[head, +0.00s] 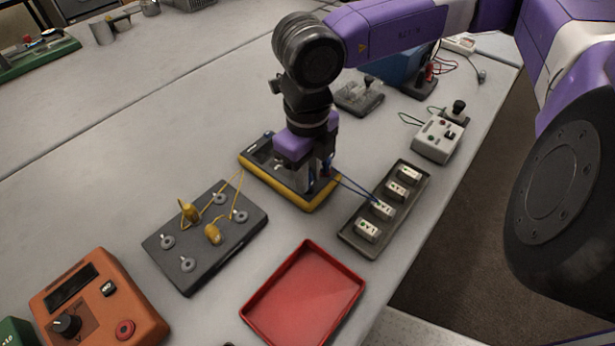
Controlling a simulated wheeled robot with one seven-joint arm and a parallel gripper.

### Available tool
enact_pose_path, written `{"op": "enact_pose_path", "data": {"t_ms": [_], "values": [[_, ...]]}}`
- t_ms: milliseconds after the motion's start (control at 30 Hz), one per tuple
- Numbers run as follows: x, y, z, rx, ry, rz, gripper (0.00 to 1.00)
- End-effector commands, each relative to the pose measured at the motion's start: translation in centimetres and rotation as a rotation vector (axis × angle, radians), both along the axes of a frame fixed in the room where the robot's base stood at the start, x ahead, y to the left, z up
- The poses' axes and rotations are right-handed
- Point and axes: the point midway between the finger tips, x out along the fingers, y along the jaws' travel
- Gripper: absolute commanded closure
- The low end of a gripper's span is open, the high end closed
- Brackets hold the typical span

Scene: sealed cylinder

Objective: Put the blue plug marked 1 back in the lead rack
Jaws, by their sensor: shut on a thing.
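My gripper (311,187) points down over the yellow-edged black meter (262,160), with its fingers shut. A small bit of blue (313,170), seemingly the blue plug, shows between the fingers; the fingers hide most of it and no number is readable. A red piece (327,170) shows close beside the fingers. A blue lead (356,188) runs from the gripper area right to the grey tray (350,243) of white numbered blocks (383,210). I cannot tell for sure which thing is the lead rack, or whether the plug touches the meter.
A dark plate (180,270) with metal posts and yellow plugs (190,211) lies left. A red tray (305,295) is empty in front. An orange box (98,305) stands front left. A white box (437,139) stands right, near the table edge.

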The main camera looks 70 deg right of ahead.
Motion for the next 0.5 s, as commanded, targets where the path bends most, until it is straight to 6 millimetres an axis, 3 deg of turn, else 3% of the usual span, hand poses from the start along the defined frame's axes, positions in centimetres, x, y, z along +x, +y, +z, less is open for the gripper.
{"op": "enact_pose_path", "data": {"t_ms": [500], "values": [[0.0, 0.0, 2.0, -0.001, -0.001, 0.000, 1.00]]}}
